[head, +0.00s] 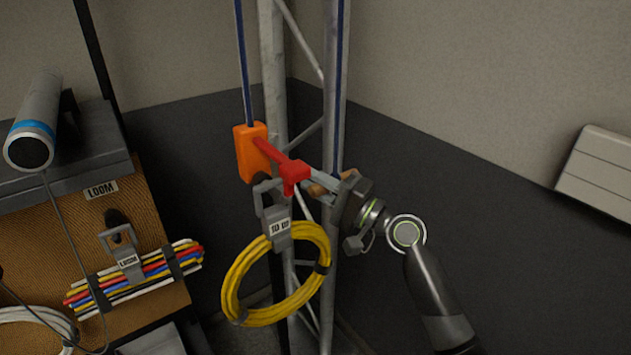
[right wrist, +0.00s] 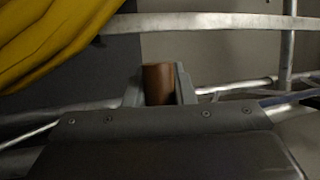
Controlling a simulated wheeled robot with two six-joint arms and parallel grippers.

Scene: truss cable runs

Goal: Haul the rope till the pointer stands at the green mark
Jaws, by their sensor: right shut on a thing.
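A blue rope (head: 340,90) runs down the truss's right upright towards a tan-brown handle (head: 318,189); the join is not clear. My right gripper (head: 320,186) is shut on this handle, which shows as a brown cylinder (right wrist: 158,84) between the fingers in the right wrist view. Another blue rope line (head: 244,60) drops to an orange housing (head: 251,153) on the left. A red lever (head: 283,163) slants from the housing down to the right, close to my right gripper. I see no pointer or green mark. My left gripper is not in view.
The metal truss (head: 273,60) stands behind. A tan board (head: 60,235) with bundled coloured cables (head: 140,283) is at left. A white wall unit (head: 600,170) is at right.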

